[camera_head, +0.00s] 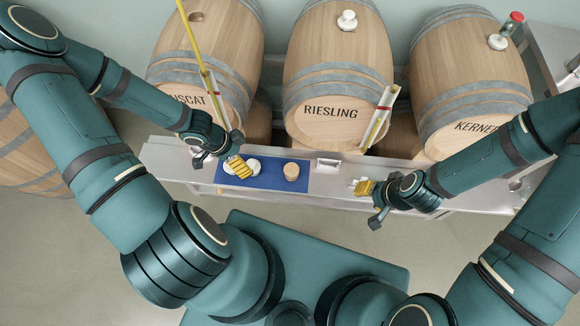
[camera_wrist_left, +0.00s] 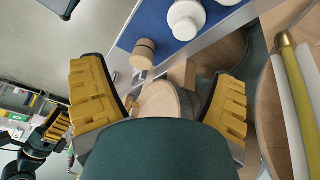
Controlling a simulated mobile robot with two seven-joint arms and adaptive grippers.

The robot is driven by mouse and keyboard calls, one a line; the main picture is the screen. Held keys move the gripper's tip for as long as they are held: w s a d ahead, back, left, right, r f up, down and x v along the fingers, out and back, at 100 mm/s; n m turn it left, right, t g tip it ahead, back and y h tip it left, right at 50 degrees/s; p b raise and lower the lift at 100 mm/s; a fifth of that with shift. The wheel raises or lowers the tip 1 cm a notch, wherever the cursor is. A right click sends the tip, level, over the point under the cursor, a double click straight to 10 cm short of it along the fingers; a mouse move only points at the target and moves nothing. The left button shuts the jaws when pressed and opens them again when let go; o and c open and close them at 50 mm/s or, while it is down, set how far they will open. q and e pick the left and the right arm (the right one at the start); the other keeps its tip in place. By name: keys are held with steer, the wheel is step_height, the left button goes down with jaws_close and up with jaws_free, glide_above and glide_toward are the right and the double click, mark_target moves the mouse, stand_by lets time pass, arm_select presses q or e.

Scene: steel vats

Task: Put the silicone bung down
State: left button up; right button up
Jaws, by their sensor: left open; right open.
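White silicone bungs lie on the blue mat (camera_head: 268,182). One bung (camera_head: 254,165) is beside my left gripper (camera_head: 238,167), and another (camera_head: 229,166) is partly behind its yellow fingers. In the left wrist view a white bung (camera_wrist_left: 187,18) stands on the mat, beyond the open fingers of my left gripper (camera_wrist_left: 160,98), with a second at the top edge. My right gripper (camera_head: 364,187) is open over the bench, right of the mat, beside a small pale item (camera_head: 352,183).
A tan wooden bung (camera_head: 291,172) stands on the mat. The Muscat barrel (camera_head: 220,45) has an open hole on top. White bungs sit on the Riesling barrel (camera_head: 335,60) and the Kerner barrel (camera_head: 465,75).

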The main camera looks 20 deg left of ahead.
arm_select(q)
steer(key=d+r+n, duration=0.1)
steer(key=d+n, duration=1)
steer(key=d, duration=0.6)
steer(key=shift+r+n+y, duration=0.3)
steer(key=shift+r, duration=0.05)
steer(key=shift+w, duration=0.1)
